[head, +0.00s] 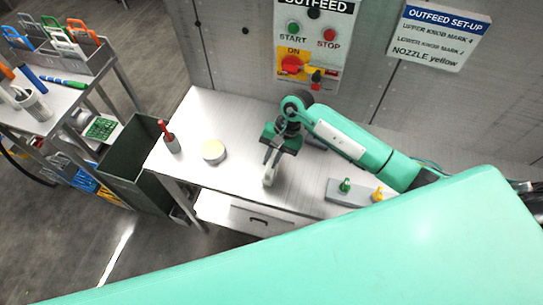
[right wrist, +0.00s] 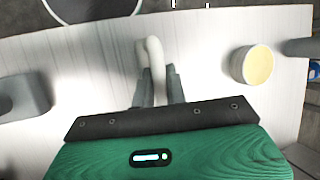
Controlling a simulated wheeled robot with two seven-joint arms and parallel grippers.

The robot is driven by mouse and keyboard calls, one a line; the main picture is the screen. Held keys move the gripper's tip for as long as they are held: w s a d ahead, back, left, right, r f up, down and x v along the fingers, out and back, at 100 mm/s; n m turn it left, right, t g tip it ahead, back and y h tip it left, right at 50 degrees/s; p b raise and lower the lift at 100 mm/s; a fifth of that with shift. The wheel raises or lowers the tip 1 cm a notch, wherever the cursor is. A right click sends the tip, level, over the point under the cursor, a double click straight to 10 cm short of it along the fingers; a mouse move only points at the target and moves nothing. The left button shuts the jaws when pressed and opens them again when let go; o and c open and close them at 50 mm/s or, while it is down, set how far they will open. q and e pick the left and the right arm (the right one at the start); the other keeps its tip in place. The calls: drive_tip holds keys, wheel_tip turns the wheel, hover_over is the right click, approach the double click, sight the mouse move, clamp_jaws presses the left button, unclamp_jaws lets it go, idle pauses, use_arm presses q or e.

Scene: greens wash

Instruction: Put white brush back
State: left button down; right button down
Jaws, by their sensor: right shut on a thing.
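My right gripper (head: 276,157) is over the steel table (head: 235,125), shut on the white brush (head: 269,176), whose pale end shows below the fingers. In the right wrist view the white brush (right wrist: 153,52) shows between the two grey fingers (right wrist: 160,85) and runs out beyond their tips. Its bristles cannot be made out. I cannot tell whether it touches the table top. My left gripper is not in view.
A round tub with a yellowish top (head: 214,151) and a red-topped holder (head: 169,140) stand left on the table. A grey plate with green and yellow knobs (head: 349,196) lies right. A dark green bin (head: 137,167) and a tool cart (head: 62,98) stand further left.

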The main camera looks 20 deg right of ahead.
drive_tip(key=shift+f, duration=0.35)
drive_tip(key=c, duration=1.4)
unclamp_jaws()
drive_tip(key=shift+w+d+r+b, duration=0.15)
drive_tip(key=shift+d+r+b, duration=0.15)
drive_tip(key=shift+r+b, duration=0.2)
drive_tip(key=b+v, duration=0.5)
drive_tip(key=v, duration=0.5)
drive_tip(key=shift+r, duration=0.4)
drive_tip(key=shift+d, duration=0.1)
